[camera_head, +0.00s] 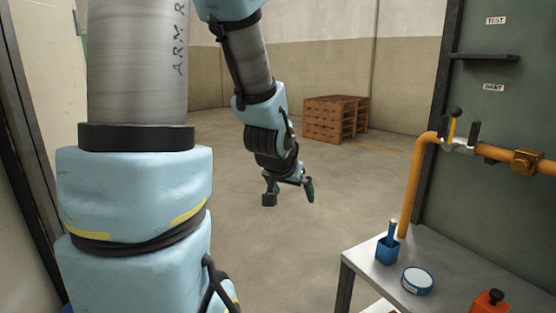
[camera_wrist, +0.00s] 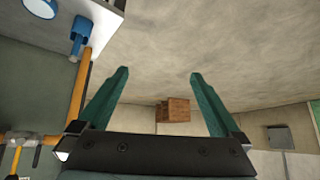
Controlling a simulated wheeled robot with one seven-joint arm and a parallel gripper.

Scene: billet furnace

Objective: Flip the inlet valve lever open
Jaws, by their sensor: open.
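An orange pipe (camera_head: 410,188) rises from beside the bench and bends right along the dark green panel. On it sits a silver valve body (camera_head: 458,146) with what looks like a yellow lever (camera_head: 450,130) with a black knob, standing up. A second dark-tipped handle (camera_head: 474,131) stands just to its right; which one is the inlet lever I cannot tell. The valve (camera_wrist: 22,138) also shows at the lower left of the wrist view. My gripper (camera_head: 289,194) hangs open and empty, well left of the valve, touching nothing. Its two green fingers are spread in the wrist view (camera_wrist: 158,75).
A metal bench (camera_head: 450,262) below the pipe holds a blue cup (camera_head: 388,250), a round blue-rimmed tin (camera_head: 417,281) and a red container (camera_head: 490,303). A small shelf (camera_head: 485,57) juts from the panel. Wooden pallets (camera_head: 335,119) stand far back. The floor between is clear.

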